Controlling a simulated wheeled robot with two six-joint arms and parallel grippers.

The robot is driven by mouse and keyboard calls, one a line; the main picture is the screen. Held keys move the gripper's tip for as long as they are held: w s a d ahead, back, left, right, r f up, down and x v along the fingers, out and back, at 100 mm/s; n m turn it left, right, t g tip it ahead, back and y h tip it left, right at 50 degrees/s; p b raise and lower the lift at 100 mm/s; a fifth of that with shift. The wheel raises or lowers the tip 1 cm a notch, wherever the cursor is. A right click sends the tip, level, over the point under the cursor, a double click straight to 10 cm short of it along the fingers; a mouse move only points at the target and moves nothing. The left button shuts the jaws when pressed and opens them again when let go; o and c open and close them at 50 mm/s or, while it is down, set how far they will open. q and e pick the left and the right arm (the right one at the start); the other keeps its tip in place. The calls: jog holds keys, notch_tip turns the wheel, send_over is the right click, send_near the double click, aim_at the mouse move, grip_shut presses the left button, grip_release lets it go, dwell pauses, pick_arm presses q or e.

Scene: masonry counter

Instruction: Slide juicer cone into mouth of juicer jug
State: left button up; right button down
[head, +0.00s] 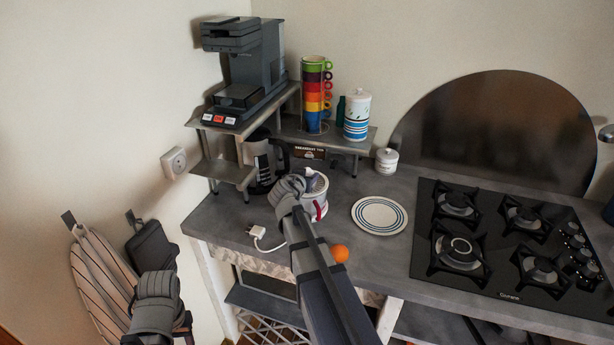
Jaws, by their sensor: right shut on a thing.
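The white juicer jug (322,196), with a red handle, stands on the grey counter behind my right forearm, which hides much of it. My right gripper (308,183) is at the jug's mouth and is shut on a small greyish piece that looks like the juicer cone (316,182). The wrist covers most of this piece, so I cannot tell whether it is inside the mouth or just above it. My left arm's wrist is low at the left, off the counter. Its left gripper (182,328) is mostly hidden and its jaws cannot be made out.
A striped plate (380,215) lies right of the jug, with the gas hob (505,240) beyond. A white plug with cord (258,232) and an orange (340,253) are near the front. A shelf (222,170) with a coffee machine (245,65) stands behind left.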

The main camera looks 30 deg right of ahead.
jog(key=shift+f+b, duration=0.4)
jog(key=shift+f, duration=0.1)
jog(key=shift+c, duration=1)
grip_release()
jog(key=shift+s+a+r, duration=0.1)
jog(key=p+v, duration=0.3)
jog(key=v, duration=0.4)
jog(key=shift+s+a, duration=0.15)
jog(key=shift+s, duration=0.05)
jog(key=shift+r, duration=0.1)
